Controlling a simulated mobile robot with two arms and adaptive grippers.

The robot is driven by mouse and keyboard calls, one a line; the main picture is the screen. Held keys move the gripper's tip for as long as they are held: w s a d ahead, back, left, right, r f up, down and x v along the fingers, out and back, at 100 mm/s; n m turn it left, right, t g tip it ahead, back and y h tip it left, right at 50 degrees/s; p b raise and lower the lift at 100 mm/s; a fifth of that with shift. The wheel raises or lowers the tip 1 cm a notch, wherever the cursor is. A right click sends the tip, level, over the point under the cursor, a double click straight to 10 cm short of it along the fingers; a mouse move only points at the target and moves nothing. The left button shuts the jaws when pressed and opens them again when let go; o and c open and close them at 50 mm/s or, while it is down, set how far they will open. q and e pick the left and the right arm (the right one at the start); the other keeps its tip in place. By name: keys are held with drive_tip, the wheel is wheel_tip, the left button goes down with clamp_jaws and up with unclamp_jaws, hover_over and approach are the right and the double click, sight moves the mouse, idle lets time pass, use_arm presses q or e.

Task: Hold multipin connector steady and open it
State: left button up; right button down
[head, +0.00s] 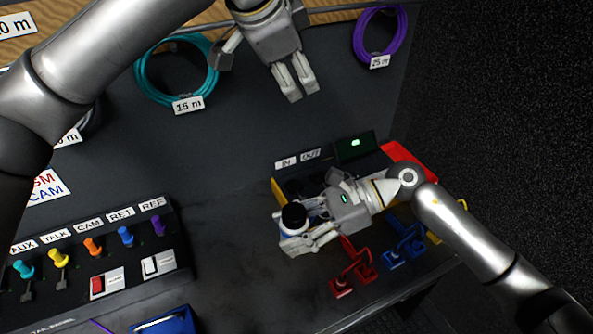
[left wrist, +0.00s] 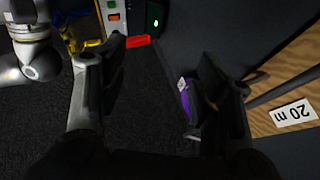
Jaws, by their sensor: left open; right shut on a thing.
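The multipin connector (head: 293,215) shows in the head view as a small upright piece with a round black top and a white and blue body. My right gripper (head: 297,238) is shut on it and holds it above the dark desk. The fingers cover part of its body. My left gripper (head: 292,88) is open and empty, higher up in front of the dark back wall and well apart from the connector. In the left wrist view the open fingers of the left gripper (left wrist: 168,78) have nothing between them, and the connector does not show.
A box with IN and OUT labels (head: 299,159) and a green light stands behind the right gripper. Red (head: 352,267) and blue (head: 404,243) pieces lie near the desk's right edge. A labelled jack panel (head: 95,255) is at left. Teal (head: 150,88) and purple (head: 362,42) cable coils hang behind.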

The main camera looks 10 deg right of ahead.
use_arm(q)
drive_tip(key=s+f+m+g+y, duration=0.1)
drive_tip(key=s+f+g+y, duration=0.15)
drive_tip(key=s+f, duration=0.35)
drive_tip(key=m+g+y, duration=0.1)
drive_tip(key=g+y, duration=0.1)
drive_tip(key=g, duration=0.2)
hover_over(297, 211)
drive_tip(key=shift+t+h, duration=0.25)
drive_tip(key=f, duration=0.4)
drive_tip(key=shift+w+f, duration=0.2)
drive_tip(key=shift+f, duration=0.2)
drive_tip(key=shift+s+f+m, duration=0.2)
drive_tip(key=shift+f+m, duration=0.1)
wheel_tip(297, 211, down, 8)
drive_tip(key=shift+a+r, duration=0.1)
drive_tip(key=shift+r, duration=0.15)
drive_tip(key=c, duration=1.1)
drive_tip(key=o, duration=1.1)
drive_tip(key=shift+o, duration=0.2)
